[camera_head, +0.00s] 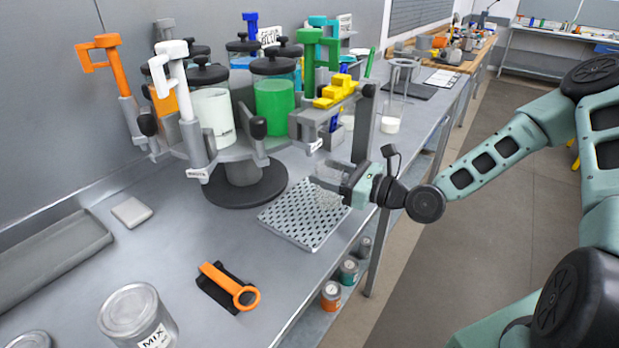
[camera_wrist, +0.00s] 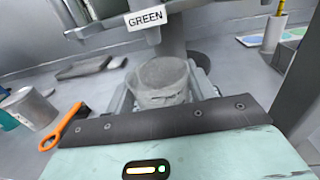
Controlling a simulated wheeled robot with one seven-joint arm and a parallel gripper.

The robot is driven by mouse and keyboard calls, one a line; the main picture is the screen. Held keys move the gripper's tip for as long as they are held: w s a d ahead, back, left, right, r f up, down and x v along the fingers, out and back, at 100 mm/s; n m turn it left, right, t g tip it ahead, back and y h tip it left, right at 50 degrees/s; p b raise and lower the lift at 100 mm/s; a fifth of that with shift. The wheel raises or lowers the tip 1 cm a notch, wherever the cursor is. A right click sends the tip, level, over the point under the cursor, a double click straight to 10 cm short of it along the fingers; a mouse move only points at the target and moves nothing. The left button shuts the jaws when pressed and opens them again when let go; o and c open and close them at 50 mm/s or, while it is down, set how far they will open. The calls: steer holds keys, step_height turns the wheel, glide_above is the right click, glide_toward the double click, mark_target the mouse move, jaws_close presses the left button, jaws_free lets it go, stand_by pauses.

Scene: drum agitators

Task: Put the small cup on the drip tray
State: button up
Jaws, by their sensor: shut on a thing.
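The drip tray (camera_head: 291,222) is a light grey perforated plate on the metal bench, in front of the round carousel base. My gripper (camera_head: 331,179) is over the tray's back right part, coming in from the right. It is shut on the small cup (camera_wrist: 161,82), a translucent grey cup that stands upright between the fingers in the wrist view. In the head view the cup is faint and partly hidden by the fingers. I cannot tell whether its bottom touches the tray. A spout labelled GREEN (camera_wrist: 146,18) is just beyond the cup in the wrist view.
The carousel carries several lidded jars, including a green one (camera_head: 275,103), and handled dispensers with a green handle (camera_head: 308,47) near my gripper. An orange tool (camera_head: 231,285) and a MIX can (camera_head: 138,314) are at the front. A clear stand (camera_head: 401,80) is behind right.

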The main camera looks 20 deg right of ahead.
steer(key=w+a+f+p, duration=0.1)
steer(key=w, duration=0.1)
steer(key=w+a+f, duration=0.1)
steer(key=w+a, duration=0.1)
steer(key=shift+a+f+p, duration=0.15)
steer(key=shift+f+p, duration=0.2)
steer(key=shift+f, duration=0.4)
steer(key=shift+f, duration=0.15)
steer(key=o, duration=1)
steer(key=shift+c, duration=0.2)
